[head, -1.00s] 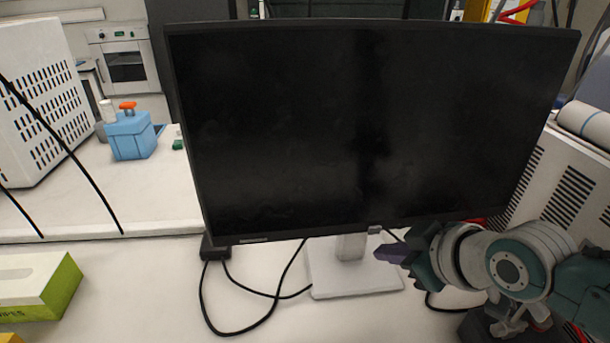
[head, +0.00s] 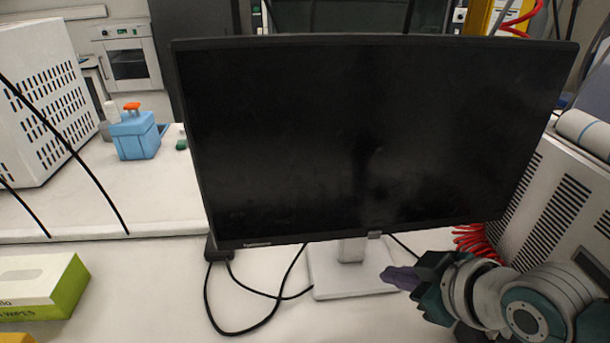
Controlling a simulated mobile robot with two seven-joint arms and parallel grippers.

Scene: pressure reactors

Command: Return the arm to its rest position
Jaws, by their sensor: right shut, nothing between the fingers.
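My right gripper (head: 402,279) shows at the lower right in the head view, with dark purple fingers pointing left. It is shut and empty, in front of the right side of the white monitor stand (head: 345,282). My right arm comes in from the lower right corner. My left gripper is not in view.
A large black monitor (head: 370,140) fills the middle. Black cables (head: 255,320) lie on the white bench. A wipes box (head: 40,285) sits at the left, a blue container (head: 135,136) behind it. A white vented cabinet (head: 560,205) and red coiled hose (head: 474,240) are at the right.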

